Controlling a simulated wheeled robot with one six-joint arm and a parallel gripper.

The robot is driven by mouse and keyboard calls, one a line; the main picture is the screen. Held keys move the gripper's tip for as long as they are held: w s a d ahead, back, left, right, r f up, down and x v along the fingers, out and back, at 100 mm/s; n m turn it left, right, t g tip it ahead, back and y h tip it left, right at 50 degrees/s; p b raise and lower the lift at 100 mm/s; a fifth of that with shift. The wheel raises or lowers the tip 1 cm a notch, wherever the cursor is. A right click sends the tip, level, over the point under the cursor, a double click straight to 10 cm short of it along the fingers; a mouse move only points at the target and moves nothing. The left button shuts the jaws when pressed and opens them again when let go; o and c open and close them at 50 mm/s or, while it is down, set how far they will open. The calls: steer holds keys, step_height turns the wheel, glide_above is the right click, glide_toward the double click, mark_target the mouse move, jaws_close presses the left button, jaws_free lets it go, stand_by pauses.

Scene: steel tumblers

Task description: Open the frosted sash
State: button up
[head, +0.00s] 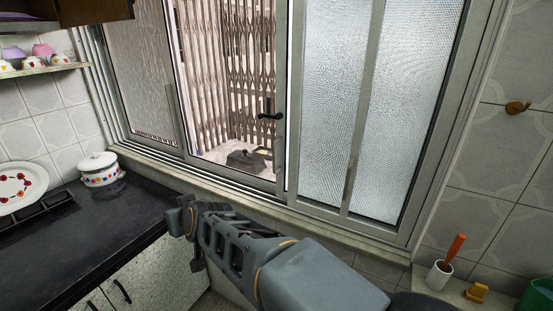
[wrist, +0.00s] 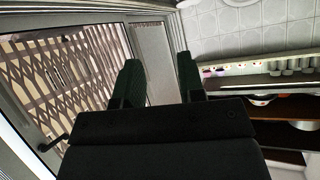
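Frosted panes (head: 331,75) fill the right half of the aluminium window in the head view, with an upright frame bar between them. A slim grip (head: 350,182) shows low on that bar. Left of them is a clear opening or pane with a folding metal grille (head: 240,70) behind; the grille also shows in the wrist view (wrist: 60,75). A greyer textured pane (head: 140,70) is at the far left. My gripper (head: 186,218) is below the window, near the counter's right edge, apart from the panes. In the wrist view its two fingers (wrist: 158,62) are spread with nothing between them.
A dark counter (head: 90,225) with a white lidded pot (head: 100,168) and a plate (head: 20,187) is at left. A dark lever handle (head: 269,115) shows before the grille. A brush in a white holder (head: 439,274) stands on the sill at right.

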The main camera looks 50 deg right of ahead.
steer(key=w+d+m+t+h, duration=0.2)
steer(key=d+h, duration=0.1)
steer(key=d, duration=0.2)
steer(key=m+g+h+b, duration=0.3)
steer(key=m+g+h, duration=0.3)
steer(key=m+h, duration=0.5)
glide_toward(274, 153)
steer(key=w+d, duration=0.1)
steer(key=d, duration=0.1)
steer(key=w+d+n+h, duration=0.1)
steer(key=d, duration=0.2)
steer(key=w+d+f+n, duration=0.1)
steer(key=w+d, duration=0.1)
steer(key=shift+w+d+h, duration=0.1)
steer(key=shift+d+h, duration=0.2)
steer(key=shift+x, duration=0.95)
steer(key=shift+a, duration=0.1)
jaws_close()
